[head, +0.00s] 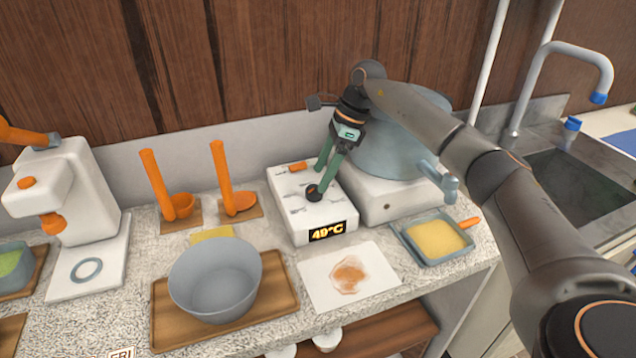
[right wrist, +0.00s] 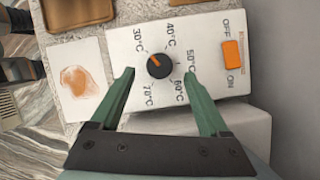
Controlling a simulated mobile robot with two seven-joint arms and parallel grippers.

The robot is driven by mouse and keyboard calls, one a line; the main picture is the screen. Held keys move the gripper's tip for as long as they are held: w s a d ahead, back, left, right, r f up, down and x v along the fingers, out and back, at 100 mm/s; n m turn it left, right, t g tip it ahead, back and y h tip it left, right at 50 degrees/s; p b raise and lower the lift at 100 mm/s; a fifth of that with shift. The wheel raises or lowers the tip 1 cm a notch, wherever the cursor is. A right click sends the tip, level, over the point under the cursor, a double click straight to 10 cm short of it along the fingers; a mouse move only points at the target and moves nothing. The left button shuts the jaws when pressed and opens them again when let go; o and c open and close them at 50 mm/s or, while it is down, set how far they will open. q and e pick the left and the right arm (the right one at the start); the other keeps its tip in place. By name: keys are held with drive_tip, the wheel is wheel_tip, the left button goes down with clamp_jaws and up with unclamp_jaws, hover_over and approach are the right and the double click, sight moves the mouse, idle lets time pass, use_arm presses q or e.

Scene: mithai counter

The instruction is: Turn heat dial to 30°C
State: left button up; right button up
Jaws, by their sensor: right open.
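The heat dial (head: 314,194) is a small round black knob on top of a white control box (head: 290,212). In the right wrist view the dial (right wrist: 160,66) has an orange pointer aimed up-left, towards the 30°C label; labels from 30°C to 70°C surround it. The box's front display (head: 328,231) glows orange and seems to read 49°C, though the second digit is blurry. My right gripper (head: 322,178) is over the box. Its green fingers (right wrist: 159,74) are open, one on each side of the dial, with visible gaps. My left gripper is out of view.
An orange OFF/ON switch (right wrist: 233,54) sits beside the dial. A large blue-grey pot (head: 385,150) stands behind right. A stained white sheet (head: 318,287), a grey bowl (head: 215,282) on a wooden tray (head: 166,325) and a yellow-filled tray (head: 402,236) lie around the box's front.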

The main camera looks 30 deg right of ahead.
drive_tip(key=v, duration=0.8)
drive_tip(key=shift+r, duration=0.3)
drive_tip(key=shift+d, duration=0.1)
drive_tip(key=shift+s+f, duration=0.1)
drive_tip(key=shift+s, duration=0.05)
